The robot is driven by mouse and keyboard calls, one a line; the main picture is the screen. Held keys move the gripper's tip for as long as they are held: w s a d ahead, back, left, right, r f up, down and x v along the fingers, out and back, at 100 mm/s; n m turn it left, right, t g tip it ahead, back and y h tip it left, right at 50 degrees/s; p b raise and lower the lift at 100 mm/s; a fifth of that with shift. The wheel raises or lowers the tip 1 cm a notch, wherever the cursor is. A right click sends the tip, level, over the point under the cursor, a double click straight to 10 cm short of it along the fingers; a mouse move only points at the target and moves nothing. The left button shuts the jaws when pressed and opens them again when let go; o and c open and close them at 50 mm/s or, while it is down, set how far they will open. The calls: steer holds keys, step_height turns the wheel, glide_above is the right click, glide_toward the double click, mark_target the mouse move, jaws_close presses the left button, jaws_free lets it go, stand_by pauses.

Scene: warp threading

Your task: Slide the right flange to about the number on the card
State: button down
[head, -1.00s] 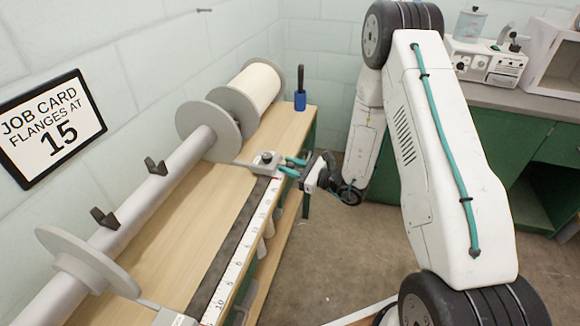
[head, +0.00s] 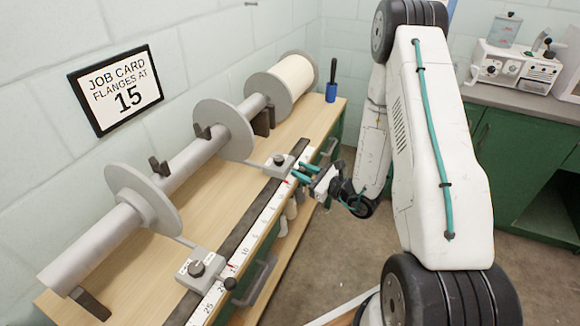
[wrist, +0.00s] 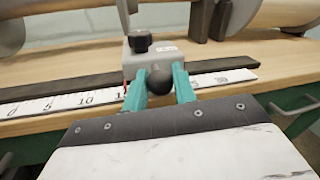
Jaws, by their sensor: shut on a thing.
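The right flange (head: 225,130) is a grey disc on the long grey tube. An arm joins it to a grey block (head: 279,165) beside the scale; the block also shows in the wrist view (wrist: 132,64). My gripper (head: 302,175) has teal fingers shut on the block's black ball knob (wrist: 160,80). The card (head: 117,90) on the wall reads "JOB CARD FLANGES AT 15". In the wrist view the white scale (wrist: 62,103) shows 0, 5, 10 and a partly covered number after 10. A red mark sits by that number, at the block's left edge.
The left flange (head: 145,200) and its block (head: 197,268) are nearer the front of the wooden bench (head: 215,205). A dark hook (head: 202,130) rises behind the tube, just left of the right flange. A spool (head: 290,80) and a blue holder (head: 331,92) are at the far end.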

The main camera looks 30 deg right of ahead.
steer(key=shift+a, duration=0.25)
steer(key=c, duration=1.2)
jaws_free()
steer(key=shift+a, duration=0.2)
steer(key=shift+o, duration=0.2)
steer(key=shift+d, duration=0.1)
steer(key=shift+s+d, duration=0.1)
steer(key=v, duration=0.7)
steer(key=shift+s, duration=0.2)
steer(key=shift+d+f, duration=0.1)
